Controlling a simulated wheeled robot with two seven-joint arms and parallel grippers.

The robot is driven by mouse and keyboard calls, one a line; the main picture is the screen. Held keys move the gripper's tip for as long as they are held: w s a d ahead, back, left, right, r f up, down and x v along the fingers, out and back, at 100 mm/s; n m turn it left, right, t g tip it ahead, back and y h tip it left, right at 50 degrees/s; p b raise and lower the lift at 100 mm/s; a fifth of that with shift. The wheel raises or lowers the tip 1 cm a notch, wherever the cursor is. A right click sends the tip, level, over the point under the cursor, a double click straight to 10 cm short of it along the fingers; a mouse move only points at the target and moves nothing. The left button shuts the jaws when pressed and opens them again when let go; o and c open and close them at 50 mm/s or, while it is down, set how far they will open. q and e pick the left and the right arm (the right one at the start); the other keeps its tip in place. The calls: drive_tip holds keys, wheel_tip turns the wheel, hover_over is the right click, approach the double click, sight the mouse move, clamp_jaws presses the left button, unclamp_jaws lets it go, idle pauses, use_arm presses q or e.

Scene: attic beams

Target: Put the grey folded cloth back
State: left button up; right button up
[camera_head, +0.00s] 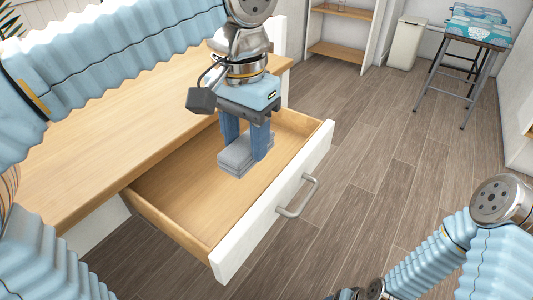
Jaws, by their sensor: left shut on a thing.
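The grey folded cloth (236,160) is a small flat stack between the blue fingers of my left gripper (245,142). My left gripper is shut on it and points down into the open drawer (188,200). The cloth is over the wooden drawer bottom; I cannot tell whether it touches it. The drawer is pulled out from the wooden desk, and its white front with a metal handle (299,196) faces the lower right. My right arm shows at the lower right; only a small part of its end shows at the bottom edge, and its fingers cannot be made out.
The wooden desk top (110,140) lies left of the drawer. A stool (474,44) with blue patterned items stands at the back right, near a white bin (406,43) and a shelf unit (340,30). The plank floor (385,150) right of the drawer is clear.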

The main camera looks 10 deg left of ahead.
use_arm(q)
drive_tip(key=w, duration=0.1)
drive_tip(key=w+f, duration=0.1)
drive_tip(key=w, duration=0.1)
drive_tip(key=w+f, duration=0.1)
drive_tip(key=w, duration=0.1)
drive_tip(key=shift+w+f, duration=0.1)
drive_tip(key=shift+f, duration=0.1)
drive_tip(key=w+f, duration=0.2)
drive_tip(key=w+f+b, duration=0.1)
drive_tip(key=w+f, duration=0.1)
drive_tip(key=f, duration=0.1)
drive_tip(key=shift+w+a, duration=0.15)
drive_tip(key=shift+w, duration=0.2)
drive_tip(key=shift+w+f, duration=0.35)
drive_tip(key=shift+f, duration=0.15)
drive_tip(key=shift+w+f+b, duration=0.1)
drive_tip(key=shift+f+b, duration=0.35)
drive_tip(key=shift+f, duration=1.15)
drive_tip(key=shift+f, duration=0.2)
drive_tip(key=o, duration=1)
wheel_tip(320, 180, up, 12)
drive_tip(key=p, duration=0.3)
drive_tip(key=shift+r+p, duration=0.25)
drive_tip(key=shift+p, duration=0.05)
